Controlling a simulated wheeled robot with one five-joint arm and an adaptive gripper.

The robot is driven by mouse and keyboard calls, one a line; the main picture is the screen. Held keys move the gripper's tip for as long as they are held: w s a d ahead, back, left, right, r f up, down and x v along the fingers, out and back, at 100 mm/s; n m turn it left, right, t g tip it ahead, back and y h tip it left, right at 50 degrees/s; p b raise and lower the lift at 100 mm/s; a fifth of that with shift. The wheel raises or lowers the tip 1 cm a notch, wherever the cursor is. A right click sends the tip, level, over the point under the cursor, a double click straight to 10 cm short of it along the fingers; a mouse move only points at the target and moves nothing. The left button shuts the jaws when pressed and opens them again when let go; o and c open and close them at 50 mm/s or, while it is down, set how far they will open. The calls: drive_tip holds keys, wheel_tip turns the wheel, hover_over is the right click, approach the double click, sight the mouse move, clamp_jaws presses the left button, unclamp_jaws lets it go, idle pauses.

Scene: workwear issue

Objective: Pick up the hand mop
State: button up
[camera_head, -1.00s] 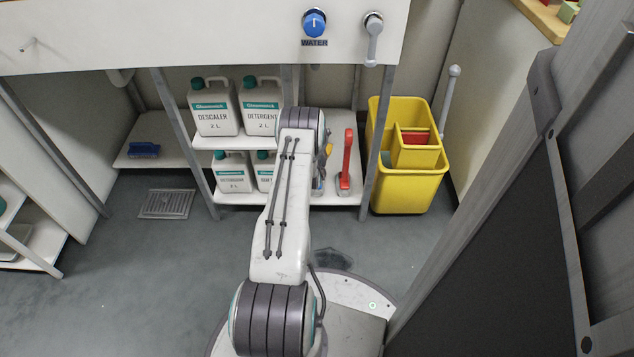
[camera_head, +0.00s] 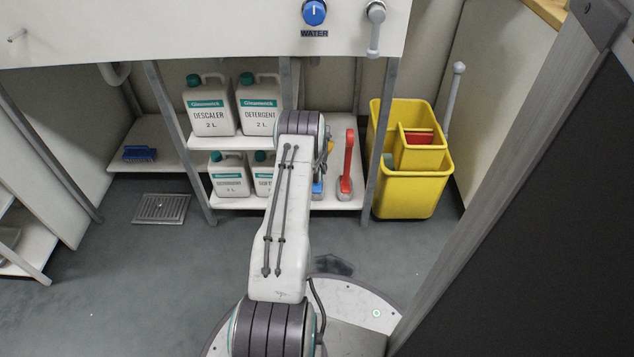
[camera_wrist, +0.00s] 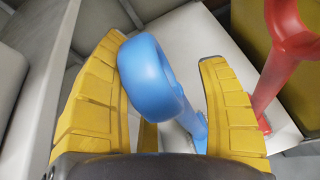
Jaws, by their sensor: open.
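Two upright handled tools stand on the lower shelf. One has a blue looped handle (camera_wrist: 155,75) and shows only as a small blue part (camera_head: 318,188) beside my arm in the head view. The other has a red handle (camera_head: 347,165) with a greyish foot; its red handle (camera_wrist: 290,45) is at the right in the wrist view. I cannot tell which is the hand mop. My gripper (camera_wrist: 164,60) is open, its yellow fingers on either side of the blue handle. Whether they touch it is unclear. In the head view my arm hides most of the gripper.
White jugs (camera_head: 209,110) stand on the shelves to the left of the tools. A yellow bucket (camera_head: 410,188) stands right of the shelf leg (camera_head: 377,145). A blue brush (camera_head: 139,153) lies on a shelf at left. The floor around the drain (camera_head: 161,208) is clear.

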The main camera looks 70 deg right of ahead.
clamp_jaws()
idle(0.5)
